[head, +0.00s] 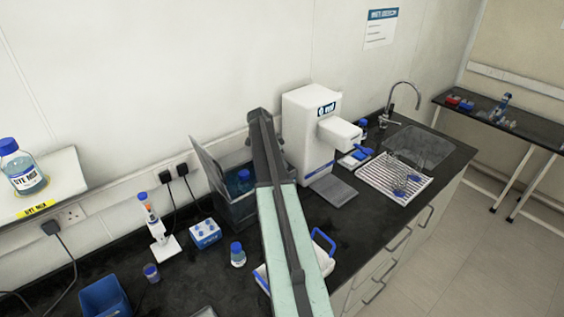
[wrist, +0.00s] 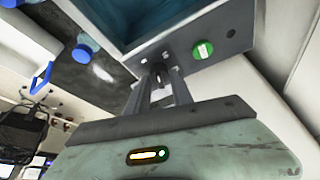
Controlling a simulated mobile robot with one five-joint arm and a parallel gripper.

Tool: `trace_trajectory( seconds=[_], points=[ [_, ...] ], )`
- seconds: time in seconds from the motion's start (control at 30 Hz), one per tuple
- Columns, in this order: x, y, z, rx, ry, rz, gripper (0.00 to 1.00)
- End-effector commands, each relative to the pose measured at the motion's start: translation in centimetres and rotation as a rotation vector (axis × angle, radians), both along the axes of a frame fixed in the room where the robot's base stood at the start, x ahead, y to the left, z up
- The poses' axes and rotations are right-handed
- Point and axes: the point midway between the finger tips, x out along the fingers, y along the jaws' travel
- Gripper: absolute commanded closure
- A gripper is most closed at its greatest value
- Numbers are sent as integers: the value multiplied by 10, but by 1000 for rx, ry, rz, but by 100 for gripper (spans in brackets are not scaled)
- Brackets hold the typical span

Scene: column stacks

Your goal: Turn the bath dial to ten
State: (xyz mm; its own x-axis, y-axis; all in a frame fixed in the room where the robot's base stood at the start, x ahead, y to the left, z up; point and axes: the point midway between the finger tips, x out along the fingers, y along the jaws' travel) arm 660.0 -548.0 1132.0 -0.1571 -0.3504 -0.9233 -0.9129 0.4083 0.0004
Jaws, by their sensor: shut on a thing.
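The water bath (head: 238,211) is a dark grey box with blue water and a raised lid, standing against the wall in the head view. In the wrist view its front panel (wrist: 222,38) fills the top, with a round green-and-white indicator (wrist: 203,50) right of the dial. The small dark bath dial (wrist: 158,69) sits on that panel. My gripper (wrist: 160,79) is shut on the dial, one finger on each side. The fingers cover most of the dial, and I cannot read its setting. In the head view my arm hides the gripper and dial.
A blue-capped bottle (head: 237,254) and a blue rack (head: 205,233) stand left of my arm. A white dispenser (head: 308,132) stands right of the bath. A white tray with blue handles (head: 323,243) lies by the counter's front, partly behind my arm.

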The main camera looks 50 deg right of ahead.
Motion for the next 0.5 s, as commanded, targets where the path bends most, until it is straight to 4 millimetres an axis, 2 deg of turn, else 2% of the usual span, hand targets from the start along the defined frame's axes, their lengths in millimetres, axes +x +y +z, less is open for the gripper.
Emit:
trace_trajectory(
  seconds=[0.5],
  points=[
    [3, -2, 0, 1, 0, -417, 100]
  ],
)
